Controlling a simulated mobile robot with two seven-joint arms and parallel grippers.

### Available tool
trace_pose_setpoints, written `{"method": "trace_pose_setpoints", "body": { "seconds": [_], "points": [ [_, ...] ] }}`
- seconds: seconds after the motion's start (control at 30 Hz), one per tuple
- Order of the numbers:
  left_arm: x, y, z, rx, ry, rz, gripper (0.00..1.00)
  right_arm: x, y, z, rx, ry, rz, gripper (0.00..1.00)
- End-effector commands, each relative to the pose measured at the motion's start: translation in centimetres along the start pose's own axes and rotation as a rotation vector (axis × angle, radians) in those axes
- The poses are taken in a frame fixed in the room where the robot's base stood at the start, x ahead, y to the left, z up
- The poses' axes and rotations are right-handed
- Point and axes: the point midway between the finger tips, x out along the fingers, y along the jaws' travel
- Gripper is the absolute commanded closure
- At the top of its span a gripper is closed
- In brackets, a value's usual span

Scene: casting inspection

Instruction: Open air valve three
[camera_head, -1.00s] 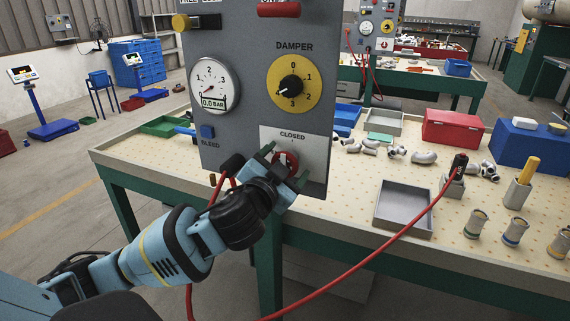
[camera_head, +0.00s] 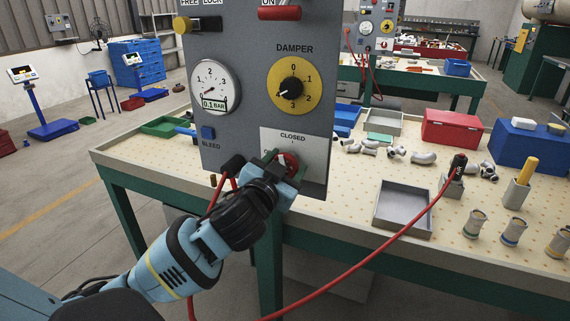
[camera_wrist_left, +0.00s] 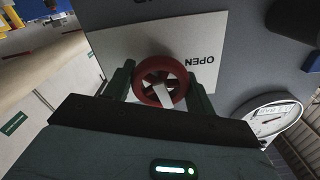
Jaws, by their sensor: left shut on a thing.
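A grey control panel (camera_head: 232,135) stands at the bench's near edge. Low on it is a white plate (camera_head: 312,143) marked CLOSED, and OPEN in the left wrist view (camera_wrist_left: 202,62). A red round valve wheel (camera_wrist_left: 158,84) sits on the plate, partly hidden behind my gripper in the head view (camera_head: 291,160). My left gripper (camera_head: 285,168) is shut on the wheel, its green fingers on either side of the rim. The pressure gauge (camera_head: 214,87) reads 0.1 BAR. My right gripper is not in view.
The panel also carries a yellow damper dial (camera_head: 291,86), a blue bleed button (camera_head: 207,132) and a red ON lever (camera_head: 279,13). A red hose (camera_head: 385,237) arcs over the bench front. A grey tray (camera_head: 404,208) and pipe fittings (camera_head: 424,157) lie right of the panel.

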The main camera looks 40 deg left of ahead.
Motion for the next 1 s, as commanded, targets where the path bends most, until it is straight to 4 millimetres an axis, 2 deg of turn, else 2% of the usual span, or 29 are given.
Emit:
{"method": "trace_pose_setpoints", "body": {
  "seconds": [0.47,1.0],
  "points": [
    [-0.1,-0.1,-0.2,-0.460,-0.002,-0.001,0.68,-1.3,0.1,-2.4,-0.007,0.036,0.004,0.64],
    [-0.1,-0.2,-0.5,-0.970,0.003,-0.001,0.67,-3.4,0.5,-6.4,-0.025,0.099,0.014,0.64]
  ]
}}
